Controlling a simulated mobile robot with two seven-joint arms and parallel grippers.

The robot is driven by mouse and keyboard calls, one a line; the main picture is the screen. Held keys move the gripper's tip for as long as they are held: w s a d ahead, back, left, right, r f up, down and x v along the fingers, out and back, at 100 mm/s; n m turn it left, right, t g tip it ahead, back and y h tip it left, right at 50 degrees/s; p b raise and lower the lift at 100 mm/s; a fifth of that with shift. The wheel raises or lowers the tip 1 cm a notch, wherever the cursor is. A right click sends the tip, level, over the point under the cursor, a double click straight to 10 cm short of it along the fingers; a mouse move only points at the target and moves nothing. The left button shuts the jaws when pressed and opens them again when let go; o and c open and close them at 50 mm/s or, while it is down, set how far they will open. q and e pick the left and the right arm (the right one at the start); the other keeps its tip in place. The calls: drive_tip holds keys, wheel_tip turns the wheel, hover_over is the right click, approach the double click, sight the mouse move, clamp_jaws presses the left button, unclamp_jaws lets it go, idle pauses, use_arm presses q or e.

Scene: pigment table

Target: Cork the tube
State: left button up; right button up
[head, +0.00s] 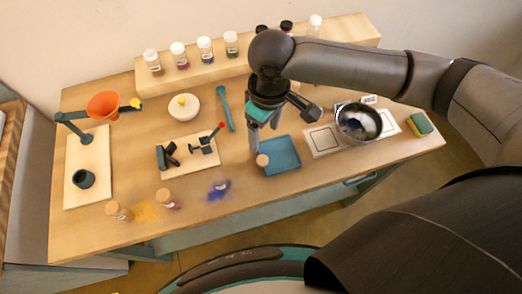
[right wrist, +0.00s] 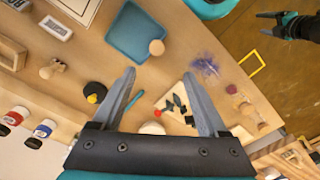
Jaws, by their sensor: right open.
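A small tan cork (head: 263,160) sits at the left edge of the blue tray (head: 284,157). The cork also shows in the right wrist view (right wrist: 157,47). A board (head: 203,160) left of the tray carries dark blocks (head: 166,156) and a clamp with a red-tipped lever (head: 213,135). I cannot make out a tube there. My right gripper (right wrist: 160,75) is open and empty. It is above the table, near the tray and the board. My left gripper (right wrist: 272,24) shows at the top right of the right wrist view, open and away from the table.
Two cork-topped jars (head: 118,211) (head: 168,199) stand at the front left by pigment patches. An orange funnel (head: 103,105) is on a stand at left.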

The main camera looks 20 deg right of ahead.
drive_tip(key=shift+d+r, duration=0.3)
drive_tip(key=shift+d, duration=0.25)
drive_tip(key=shift+f, duration=0.15)
drive_tip(key=b, duration=0.1)
hover_over(263, 160)
drive_tip(key=f, duration=0.6)
drive_tip(key=d+f, duration=0.1)
drive_tip(key=f, duration=0.2)
drive_tip(key=shift+s+f, duration=0.25)
drive_tip(key=shift+f, duration=0.15)
drive_tip(key=shift+w+a+f+b, duration=0.1)
drive_tip(key=shift+a+f+b, duration=0.05)
drive_tip(key=shift+f, duration=0.7)
drive_tip(key=shift+w+a+f+b, duration=0.1)
drive_tip(key=shift+a+f+b, duration=0.1)
drive_tip(key=shift+f, duration=0.7)
drive_tip(key=shift+w+a+f+b, duration=0.1)
drive_tip(key=shift+a+f+b, duration=0.05)
drive_tip(key=shift+f, duration=0.7)
